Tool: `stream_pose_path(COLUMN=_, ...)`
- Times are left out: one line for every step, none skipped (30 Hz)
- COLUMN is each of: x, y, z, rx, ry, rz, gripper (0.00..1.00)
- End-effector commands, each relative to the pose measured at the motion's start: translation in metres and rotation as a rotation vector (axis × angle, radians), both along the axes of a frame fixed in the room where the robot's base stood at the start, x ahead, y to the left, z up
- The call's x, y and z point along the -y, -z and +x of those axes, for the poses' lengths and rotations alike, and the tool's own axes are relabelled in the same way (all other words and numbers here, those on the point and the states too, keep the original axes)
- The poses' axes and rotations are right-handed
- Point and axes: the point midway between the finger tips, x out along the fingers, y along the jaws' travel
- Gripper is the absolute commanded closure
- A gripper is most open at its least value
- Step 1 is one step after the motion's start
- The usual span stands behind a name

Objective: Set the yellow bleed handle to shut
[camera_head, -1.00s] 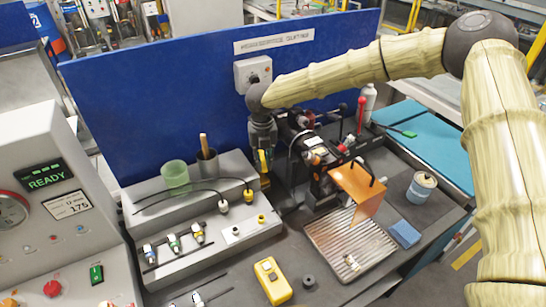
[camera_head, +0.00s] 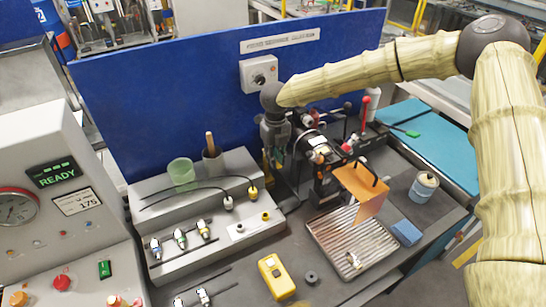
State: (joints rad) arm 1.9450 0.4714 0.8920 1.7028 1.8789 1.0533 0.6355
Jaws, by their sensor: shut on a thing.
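My gripper (camera_head: 273,150) points down at the left end of the dark machine assembly (camera_head: 312,160), in front of the blue back panel. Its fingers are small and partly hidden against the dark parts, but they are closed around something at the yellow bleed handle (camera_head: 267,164). Only a thin strip of the yellow handle shows beside the fingers, so its exact angle cannot be told.
A grey stepped rack (camera_head: 160,215) with fittings, a green cup (camera_head: 181,174) and thin black hoses stands to the left. An orange plate (camera_head: 361,190) rises over a ribbed metal tray (camera_head: 335,255) at the right. A red-topped lever (camera_head: 366,103) stands behind.

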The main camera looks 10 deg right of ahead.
Motion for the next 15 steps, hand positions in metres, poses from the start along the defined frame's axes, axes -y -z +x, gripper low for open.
stream_pose_path(x=0.0008, y=-0.0057, z=0.0032, rx=0.008, ry=0.001, rz=0.000, gripper=1.00)
stream_pose_path(x=0.0008, y=-0.0057, z=0.0032, rx=0.008, ry=0.001, rz=0.000, gripper=1.00)
stream_pose_path(x=0.0008, y=-0.0057, z=0.0032, rx=0.008, ry=0.001, rz=0.000, gripper=1.00)
stream_pose_path(x=0.0009, y=-0.0057, z=0.0032, rx=0.008, ry=0.001, rz=0.000, gripper=1.00)
stream_pose_path(x=0.0009, y=-0.0057, z=0.0033, rx=0.008, ry=0.001, rz=0.000, gripper=0.80)
stream_pose_path(x=0.0008, y=-0.0056, z=0.0033, rx=0.008, ry=0.001, rz=0.000, gripper=0.72)
stream_pose_path(x=0.0007, y=-0.0054, z=0.0031, rx=0.008, ry=0.001, rz=0.000, gripper=0.67)
stream_pose_path(x=0.0005, y=-0.0049, z=0.0028, rx=0.007, ry=0.001, rz=0.000, gripper=0.62)
stream_pose_path(x=0.0003, y=-0.0043, z=0.0025, rx=0.005, ry=0.001, rz=0.000, gripper=0.62)
stream_pose_path(x=-0.0001, y=-0.0038, z=0.0023, rx=0.004, ry=0.000, rz=0.000, gripper=0.62)
stream_pose_path(x=-0.0003, y=-0.0033, z=0.0020, rx=0.004, ry=0.000, rz=0.000, gripper=0.62)
stream_pose_path(x=-0.0007, y=-0.0028, z=0.0019, rx=0.004, ry=-0.001, rz=-0.001, gripper=0.62)
stream_pose_path(x=-0.0009, y=-0.0025, z=0.0017, rx=0.004, ry=-0.001, rz=-0.001, gripper=0.62)
stream_pose_path(x=-0.0011, y=-0.0022, z=0.0016, rx=0.004, ry=-0.001, rz=-0.001, gripper=0.62)
stream_pose_path(x=-0.0013, y=-0.0019, z=0.0014, rx=0.003, ry=-0.001, rz=-0.001, gripper=0.62)
